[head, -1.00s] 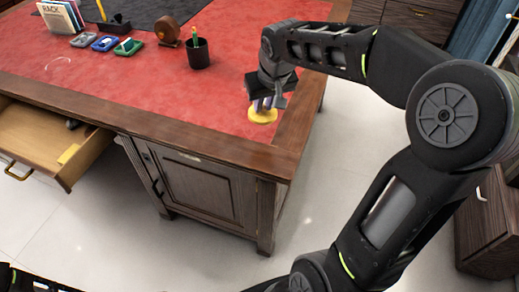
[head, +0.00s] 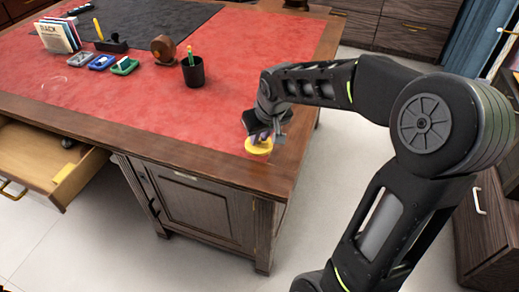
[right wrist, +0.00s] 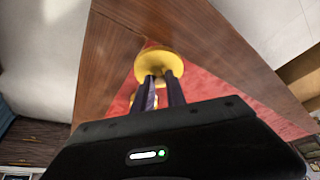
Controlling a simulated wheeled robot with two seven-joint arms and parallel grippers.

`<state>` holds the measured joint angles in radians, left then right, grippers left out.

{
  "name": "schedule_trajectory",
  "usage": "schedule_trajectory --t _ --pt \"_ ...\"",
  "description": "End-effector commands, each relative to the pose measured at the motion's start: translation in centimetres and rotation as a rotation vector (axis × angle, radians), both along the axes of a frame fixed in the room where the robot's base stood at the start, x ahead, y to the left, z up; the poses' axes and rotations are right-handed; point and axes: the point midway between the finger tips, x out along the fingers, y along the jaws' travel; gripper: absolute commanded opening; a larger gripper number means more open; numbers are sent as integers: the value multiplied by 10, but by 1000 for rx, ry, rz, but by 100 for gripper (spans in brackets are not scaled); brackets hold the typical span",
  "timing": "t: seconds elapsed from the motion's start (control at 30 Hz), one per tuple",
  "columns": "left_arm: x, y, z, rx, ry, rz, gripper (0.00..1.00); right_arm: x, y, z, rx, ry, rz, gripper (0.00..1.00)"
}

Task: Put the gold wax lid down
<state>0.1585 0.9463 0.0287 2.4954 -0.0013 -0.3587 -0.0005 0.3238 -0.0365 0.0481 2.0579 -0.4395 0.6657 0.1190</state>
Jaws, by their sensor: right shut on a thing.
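The gold wax lid (head: 259,148) is a round yellow disc at the near right corner of the red leather desk top (head: 225,110). My right gripper (head: 262,138) is shut on it from above. In the right wrist view the lid (right wrist: 158,62) sits between the tips of the two dark fingers (right wrist: 158,85), over the desk corner where wood edging meets red leather. I cannot tell whether the lid touches the desk. My left gripper is not in view.
A black pen cup (head: 193,72) stands behind the lid, with a round brown wooden object (head: 163,48) beyond it. Small coloured trays (head: 102,62) and a book rack (head: 57,36) are at the far left. An open drawer (head: 50,160) juts out at the front left.

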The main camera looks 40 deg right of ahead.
Motion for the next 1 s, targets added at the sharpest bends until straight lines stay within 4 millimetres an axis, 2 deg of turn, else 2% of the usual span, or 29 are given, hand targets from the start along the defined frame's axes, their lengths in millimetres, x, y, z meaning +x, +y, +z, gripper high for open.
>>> schedule_trajectory --t 0.33,0.6,0.67,1.0 --pt "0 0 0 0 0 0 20 0 0 -5 0 0 -1 0" --pt "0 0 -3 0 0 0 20 0 0 -45 1 2 -2 0" --pt "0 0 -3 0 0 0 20 0 0 -50 0 0 -1 0" --pt "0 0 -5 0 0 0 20 0 0 -52 0 -2 -1 0"
